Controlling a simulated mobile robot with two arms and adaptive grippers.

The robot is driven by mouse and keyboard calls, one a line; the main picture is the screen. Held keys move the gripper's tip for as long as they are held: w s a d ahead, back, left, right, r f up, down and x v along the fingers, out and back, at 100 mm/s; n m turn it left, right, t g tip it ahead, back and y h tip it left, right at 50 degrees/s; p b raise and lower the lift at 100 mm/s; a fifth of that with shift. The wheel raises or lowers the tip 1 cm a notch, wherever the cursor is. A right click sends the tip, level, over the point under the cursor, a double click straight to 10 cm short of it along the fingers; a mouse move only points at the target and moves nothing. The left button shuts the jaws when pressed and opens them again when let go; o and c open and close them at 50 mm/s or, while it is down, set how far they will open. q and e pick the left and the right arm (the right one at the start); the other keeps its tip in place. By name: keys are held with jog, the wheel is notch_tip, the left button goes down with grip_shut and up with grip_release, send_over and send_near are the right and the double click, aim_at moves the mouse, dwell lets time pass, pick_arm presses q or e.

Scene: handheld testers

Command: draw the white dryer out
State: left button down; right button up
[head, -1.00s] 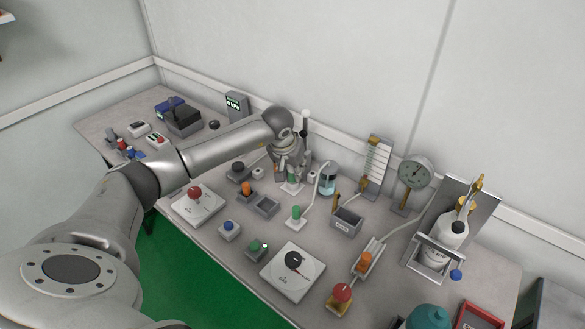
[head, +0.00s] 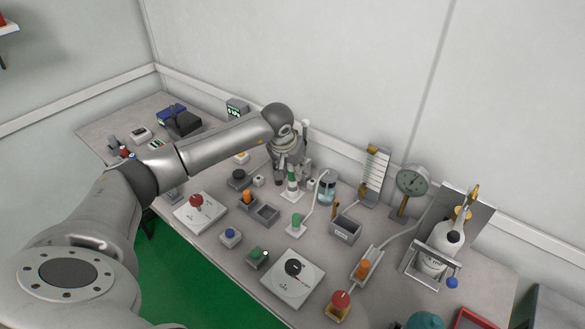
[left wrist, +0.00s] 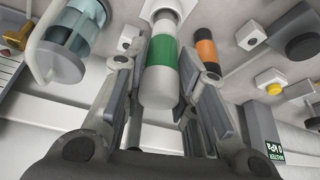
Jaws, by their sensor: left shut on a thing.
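My left gripper (head: 290,172) is shut on the white dryer (left wrist: 158,75), a white cylinder with a green band. In the left wrist view the dryer stands between the two fingers, its rounded end towards the camera. Its far end points at a white socket (left wrist: 167,10) on the bench; I cannot tell whether it is clear of it. In the head view the dryer's green band (head: 292,182) shows just below the fingers, and its upper part is hidden by the gripper. My right gripper is not in view.
An orange-banded cylinder (left wrist: 207,50) stands close beside the fingers. A jar of bluish liquid (head: 327,189) with a tube is to the right. A green-topped white fitting (head: 297,219) is in front, a grey bin (head: 346,230) further right. The wall is close behind.

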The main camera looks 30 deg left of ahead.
pick_arm(q)
jog(key=shift+r+p, duration=0.65)
jog(key=shift+r, duration=0.6)
